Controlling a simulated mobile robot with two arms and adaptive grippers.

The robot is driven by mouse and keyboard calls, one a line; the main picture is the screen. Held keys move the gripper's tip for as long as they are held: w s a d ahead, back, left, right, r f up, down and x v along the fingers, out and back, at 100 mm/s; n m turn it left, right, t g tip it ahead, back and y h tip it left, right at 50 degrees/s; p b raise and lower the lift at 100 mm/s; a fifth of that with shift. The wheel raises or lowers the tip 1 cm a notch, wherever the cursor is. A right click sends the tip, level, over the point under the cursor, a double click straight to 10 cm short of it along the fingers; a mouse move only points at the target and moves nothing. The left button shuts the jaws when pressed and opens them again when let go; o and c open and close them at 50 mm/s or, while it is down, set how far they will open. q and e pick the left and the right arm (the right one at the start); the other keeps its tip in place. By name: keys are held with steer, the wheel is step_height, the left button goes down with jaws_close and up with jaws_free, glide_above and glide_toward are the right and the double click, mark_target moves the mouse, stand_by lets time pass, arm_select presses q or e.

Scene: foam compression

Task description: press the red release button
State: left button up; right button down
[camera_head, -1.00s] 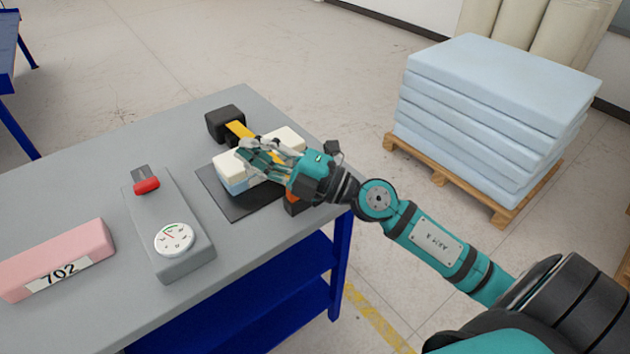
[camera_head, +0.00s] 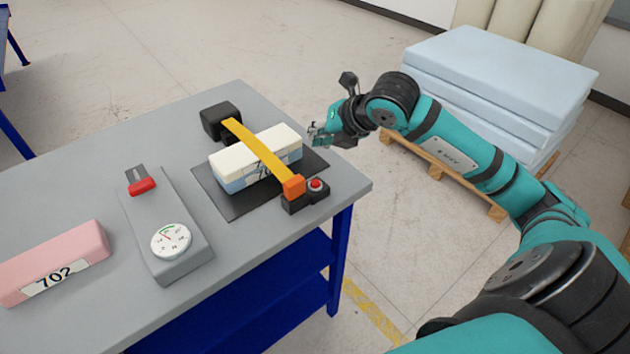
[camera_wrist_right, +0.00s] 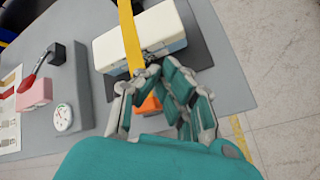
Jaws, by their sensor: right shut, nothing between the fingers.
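The red release button (camera_head: 316,184) sits on a small black housing at the table's right end, beside the orange end piece (camera_head: 294,187) of a yellow strap. The yellow strap (camera_head: 255,145) lies across a white and blue foam block (camera_head: 228,158) on a dark mat (camera_head: 232,208). My right gripper (camera_head: 316,136) is shut and empty, off the table's right edge, behind and above the button and apart from it. In the right wrist view the gripper (camera_wrist_right: 160,95) shows with the orange piece (camera_wrist_right: 149,105) behind it; the button is hidden there. My left gripper is not in view.
A grey box with a gauge (camera_head: 171,240) and a red lever (camera_head: 142,186) stands left of the mat. A pink block (camera_head: 55,265) marked 702 lies at the left. A black block (camera_head: 221,121) holds the strap's far end. Blue foam slabs (camera_head: 500,75) are stacked on a pallet behind my arm.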

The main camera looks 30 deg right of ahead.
steer(key=b, duration=0.5)
glide_above(318, 181)
step_height(318, 181, down, 8)
steer(key=shift+f, duration=0.15)
steer(key=shift+w+f+b, duration=0.1)
steer(key=shift+f+b, duration=0.2)
steer(key=shift+b, duration=0.1)
stand_by(1.0)
steer(key=shift+f+b, duration=0.4)
steer(key=shift+b, duration=0.25)
steer(key=shift+f+b, duration=0.5)
steer(key=shift+b, duration=0.1)
stand_by(0.5)
steer(key=shift+r, duration=0.2)
steer(key=shift+r+p, duration=0.4)
steer(key=shift+r, duration=0.35)
